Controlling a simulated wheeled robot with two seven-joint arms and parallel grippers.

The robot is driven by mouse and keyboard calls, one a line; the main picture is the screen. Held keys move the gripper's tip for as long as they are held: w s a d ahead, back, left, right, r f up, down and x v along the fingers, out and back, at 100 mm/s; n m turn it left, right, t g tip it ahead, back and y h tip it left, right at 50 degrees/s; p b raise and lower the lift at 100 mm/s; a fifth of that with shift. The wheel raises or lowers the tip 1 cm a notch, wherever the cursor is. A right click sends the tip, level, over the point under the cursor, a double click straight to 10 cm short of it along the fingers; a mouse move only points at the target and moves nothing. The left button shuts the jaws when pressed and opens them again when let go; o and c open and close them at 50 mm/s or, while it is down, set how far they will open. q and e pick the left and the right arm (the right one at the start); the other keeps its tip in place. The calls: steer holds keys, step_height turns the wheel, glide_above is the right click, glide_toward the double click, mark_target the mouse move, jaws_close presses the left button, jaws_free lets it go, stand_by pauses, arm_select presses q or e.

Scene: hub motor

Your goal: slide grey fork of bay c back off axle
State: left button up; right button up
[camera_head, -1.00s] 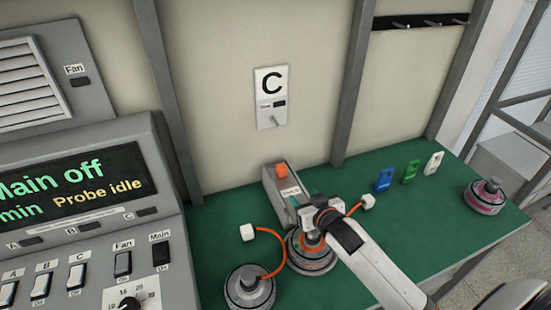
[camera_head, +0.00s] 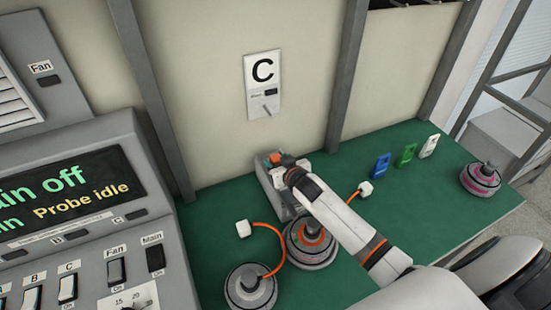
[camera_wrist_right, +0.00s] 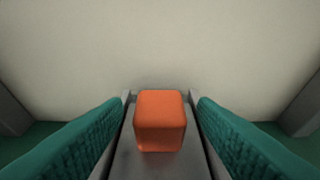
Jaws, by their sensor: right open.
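The grey fork (camera_head: 264,180) of bay C stands on the green bench against the wall, below the C panel. Its orange block (camera_head: 275,158) shows beyond my right gripper (camera_head: 284,168). In the right wrist view the orange block (camera_wrist_right: 160,122) sits between the two teal finger pads, with a visible gap on each side. The right gripper is open around it. A round motor (camera_head: 311,252) with an orange ring sits in front of the fork. My arm hides part of the fork, and I cannot see how it meets the axle. My left gripper is out of view.
A second grey motor (camera_head: 250,288) stands to the left, with an orange cable (camera_head: 279,247) and white plug (camera_head: 243,229) near it. Blue (camera_head: 381,166), green (camera_head: 406,155) and white (camera_head: 429,146) tags stand at the back right. A pink-banded motor (camera_head: 481,180) is at the right end.

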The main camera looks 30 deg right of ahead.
mark_target(275, 155)
steer(key=shift+x, duration=1)
steer(key=shift+c, duration=0.5)
jaws_close()
steer(key=shift+w+b, duration=0.7)
steer(key=shift+w, duration=0.85)
steer(key=shift+w+d, duration=0.1)
steer(key=shift+w, duration=0.1)
steer(key=shift+r, duration=0.2)
